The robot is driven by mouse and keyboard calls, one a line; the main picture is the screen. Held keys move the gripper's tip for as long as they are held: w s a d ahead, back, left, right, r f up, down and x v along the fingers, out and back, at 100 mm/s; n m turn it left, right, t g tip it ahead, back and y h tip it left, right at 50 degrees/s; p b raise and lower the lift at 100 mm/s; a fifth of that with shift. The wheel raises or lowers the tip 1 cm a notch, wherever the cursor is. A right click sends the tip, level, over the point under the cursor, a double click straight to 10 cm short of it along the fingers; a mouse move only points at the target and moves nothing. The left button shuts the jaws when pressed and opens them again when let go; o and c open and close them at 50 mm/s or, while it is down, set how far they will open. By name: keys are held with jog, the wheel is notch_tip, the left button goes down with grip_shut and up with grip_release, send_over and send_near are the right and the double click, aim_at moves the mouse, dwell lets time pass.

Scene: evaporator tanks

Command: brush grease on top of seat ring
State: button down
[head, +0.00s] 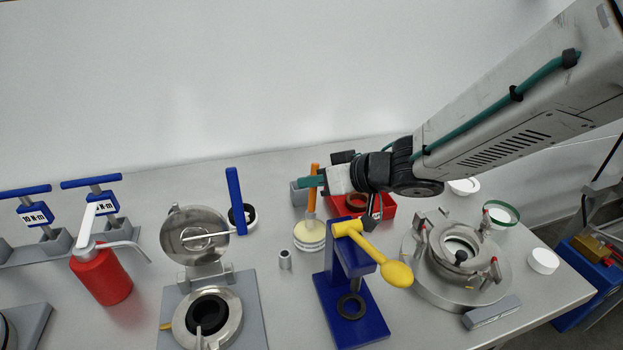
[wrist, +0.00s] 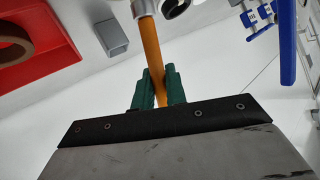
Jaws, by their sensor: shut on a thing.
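My gripper (head: 312,182) has green fingers, which also show in the wrist view (wrist: 157,90). They are shut on the orange handle of a brush (head: 312,200), also seen in the wrist view (wrist: 151,45). The brush is roughly upright, and its lower end is at a pale round pot (head: 309,245). I cannot tell whether the bristles touch what is in the pot. Several rings are in view, and I cannot tell which is the seat ring: a brown one in a red tray (head: 388,207), a dark one on a blue stand (head: 377,328), and a metal flanged one (head: 232,318).
A red bottle (head: 103,277) and blue-handled torque tools (head: 92,182) stand at the left. An open metal lid (head: 193,228) tilts up behind the flange. A clamped round tank fitting (head: 420,270) is at the right.

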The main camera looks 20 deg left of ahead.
jog(key=shift+f, duration=0.55)
dwell(1.0)
jog(key=shift+r, duration=3.6)
jog(key=shift+f, duration=0.1)
